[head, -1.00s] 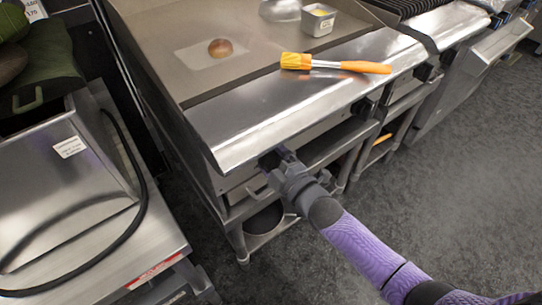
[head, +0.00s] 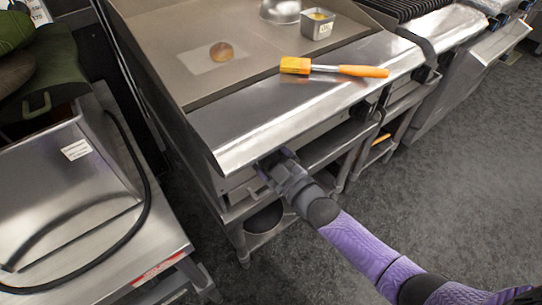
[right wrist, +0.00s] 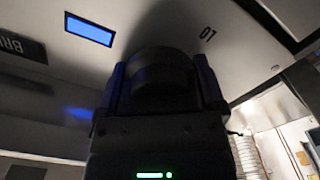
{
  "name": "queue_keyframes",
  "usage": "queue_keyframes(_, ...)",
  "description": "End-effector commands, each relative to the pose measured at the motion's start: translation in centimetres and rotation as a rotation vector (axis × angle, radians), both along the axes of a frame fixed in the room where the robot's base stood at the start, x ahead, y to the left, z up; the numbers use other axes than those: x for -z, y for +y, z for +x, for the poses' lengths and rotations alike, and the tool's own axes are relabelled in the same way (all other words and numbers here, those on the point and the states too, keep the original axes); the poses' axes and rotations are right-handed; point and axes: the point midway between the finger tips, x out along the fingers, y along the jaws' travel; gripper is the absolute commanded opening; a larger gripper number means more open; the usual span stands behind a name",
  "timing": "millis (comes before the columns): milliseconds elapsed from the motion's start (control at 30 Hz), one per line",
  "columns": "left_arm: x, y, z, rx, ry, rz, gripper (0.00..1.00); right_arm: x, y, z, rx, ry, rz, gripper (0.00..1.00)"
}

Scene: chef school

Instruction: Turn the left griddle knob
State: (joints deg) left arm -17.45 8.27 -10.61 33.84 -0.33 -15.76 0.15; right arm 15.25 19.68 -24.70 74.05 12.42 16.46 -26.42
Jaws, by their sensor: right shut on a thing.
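The griddle (head: 270,102) has a flat steel top and a rounded front ledge. My right gripper (head: 268,168) reaches in below the ledge at the griddle's left front end. In the right wrist view, a dark round knob (right wrist: 162,72) sits between the two fingers of the right gripper (right wrist: 162,85), which is shut on it. The knob is on the front panel, under the ledge, and is hidden in the head view. The knob's marking and angle are too dark to read. My left gripper is in neither view.
A yellow-orange brush (head: 335,69) lies on the front ledge. A bun (head: 221,51) on paper and a small metal container (head: 318,24) are on the griddle. A steel counter (head: 70,190) stands at the left. The floor (head: 440,190) at right is clear.

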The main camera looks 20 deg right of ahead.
Motion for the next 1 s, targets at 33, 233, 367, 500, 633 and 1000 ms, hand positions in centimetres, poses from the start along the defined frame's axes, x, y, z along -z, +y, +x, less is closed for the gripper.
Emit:
queue_keyframes(33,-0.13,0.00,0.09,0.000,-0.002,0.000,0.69,0.00,0.00,-0.03,0.000,0.015,0.036,0.29)
queue_keyframes(233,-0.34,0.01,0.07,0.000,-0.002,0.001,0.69,0.04,-0.02,-0.03,0.001,0.071,0.187,0.29)
queue_keyframes(367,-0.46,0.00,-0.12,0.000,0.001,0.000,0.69,0.08,-0.02,-0.03,0.001,0.101,0.269,0.29)
queue_keyframes(500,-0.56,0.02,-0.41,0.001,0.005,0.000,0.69,0.08,0.00,-0.03,0.001,0.124,0.334,0.29)
queue_keyframes(633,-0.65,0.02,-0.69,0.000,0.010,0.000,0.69,0.08,0.00,-0.03,0.000,0.139,0.376,0.29)
queue_keyframes(1000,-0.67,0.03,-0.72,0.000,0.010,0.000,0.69,0.11,0.00,-0.03,0.000,0.154,0.417,0.29)
